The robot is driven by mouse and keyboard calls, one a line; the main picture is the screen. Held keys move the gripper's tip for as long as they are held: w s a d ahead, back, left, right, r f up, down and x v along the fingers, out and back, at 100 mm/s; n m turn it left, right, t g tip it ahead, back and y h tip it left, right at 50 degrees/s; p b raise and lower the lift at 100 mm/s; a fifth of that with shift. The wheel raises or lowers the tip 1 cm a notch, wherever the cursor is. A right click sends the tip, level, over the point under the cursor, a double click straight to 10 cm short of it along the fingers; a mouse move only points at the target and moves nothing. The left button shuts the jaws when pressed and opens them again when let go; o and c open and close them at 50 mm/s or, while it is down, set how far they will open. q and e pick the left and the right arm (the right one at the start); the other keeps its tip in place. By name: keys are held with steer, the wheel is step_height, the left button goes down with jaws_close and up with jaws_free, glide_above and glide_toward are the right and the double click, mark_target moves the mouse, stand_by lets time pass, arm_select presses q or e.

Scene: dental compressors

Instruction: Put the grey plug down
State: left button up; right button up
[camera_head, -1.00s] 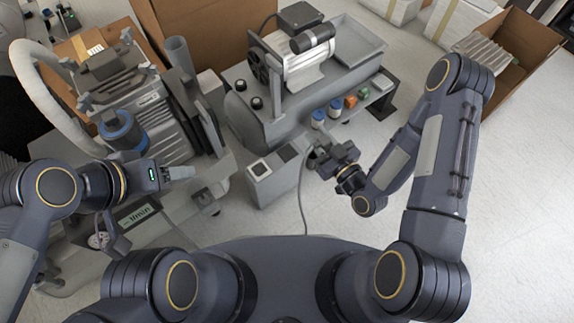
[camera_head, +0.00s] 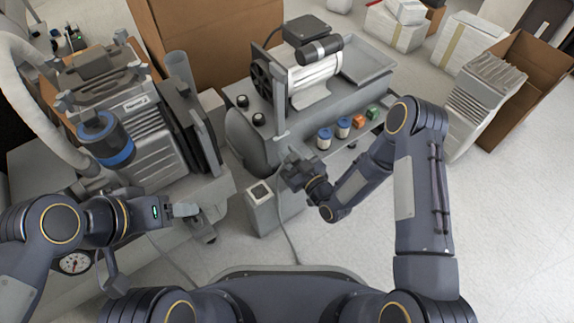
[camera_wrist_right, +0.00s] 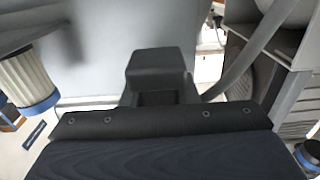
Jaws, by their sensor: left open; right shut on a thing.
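My right gripper (camera_head: 297,168) is shut on the grey plug, above the right side of a pale box with a square socket-like top (camera_head: 262,200). In the right wrist view the plug (camera_wrist_right: 155,65) appears as a dark grey block ahead of the gripper body. The fingertips are hard to make out there. A grey cable (camera_head: 286,232) runs from near the right gripper down to the floor. My left gripper (camera_head: 188,210) is open and empty at the left, in front of the left-hand compressor (camera_head: 145,135).
A grey bench (camera_head: 345,95) with a motor unit (camera_head: 312,72) stands behind the right gripper. Blue-and-white filters (camera_head: 324,138) and small orange and green blocks (camera_head: 359,121) sit at its front. An open cardboard box (camera_head: 520,85) stands at the right. Floor at the lower right is clear.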

steer(key=shift+w+a+f, duration=0.2)
steer(key=shift+w+f, duration=0.1)
steer(key=shift+f, duration=0.15)
step_height(320, 180, down, 4)
steer(key=shift+w+a+r+b, duration=0.15)
steer(key=shift+r+b, duration=0.1)
steer(key=shift+b, duration=0.8)
steer(key=shift+f, duration=0.25)
steer(key=shift+f, duration=0.3)
steer(key=o, duration=1)
steer(key=shift+r, duration=0.1)
